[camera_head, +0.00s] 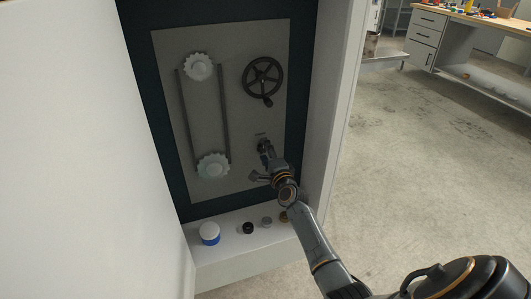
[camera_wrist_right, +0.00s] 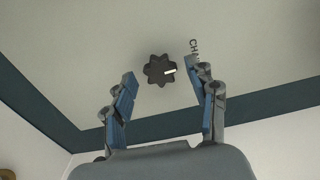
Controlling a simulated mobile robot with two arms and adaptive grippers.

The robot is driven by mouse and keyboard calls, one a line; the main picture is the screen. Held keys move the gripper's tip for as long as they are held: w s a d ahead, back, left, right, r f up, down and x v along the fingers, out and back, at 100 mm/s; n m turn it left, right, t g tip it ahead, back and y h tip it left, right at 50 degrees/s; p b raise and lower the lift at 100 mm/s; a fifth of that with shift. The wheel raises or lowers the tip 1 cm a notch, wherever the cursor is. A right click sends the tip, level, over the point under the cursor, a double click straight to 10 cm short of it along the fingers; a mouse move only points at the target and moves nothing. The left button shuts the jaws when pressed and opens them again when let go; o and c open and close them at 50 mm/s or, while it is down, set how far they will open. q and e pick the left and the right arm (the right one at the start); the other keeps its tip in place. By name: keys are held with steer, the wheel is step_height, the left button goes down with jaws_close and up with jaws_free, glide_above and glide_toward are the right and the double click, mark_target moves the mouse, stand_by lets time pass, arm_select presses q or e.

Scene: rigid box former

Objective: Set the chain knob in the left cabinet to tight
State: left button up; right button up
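The chain knob (camera_wrist_right: 160,71) is a dark lobed knob with a white pointer mark, on the grey panel (camera_head: 221,45) inside the cabinet. In the head view my right gripper (camera_head: 264,148) is at the lower right of the panel and mostly hides the knob. My left gripper is not in view.
Two white sprockets (camera_head: 197,67) with a chain run sit left on the panel, and a black handwheel (camera_head: 262,80) above the knob. A blue-and-white container (camera_head: 209,233) and small round parts stand on the ledge (camera_head: 236,255). White cabinet walls flank both sides.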

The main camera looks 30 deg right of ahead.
steer(key=v, duration=1.2)
stand_by(0.4)
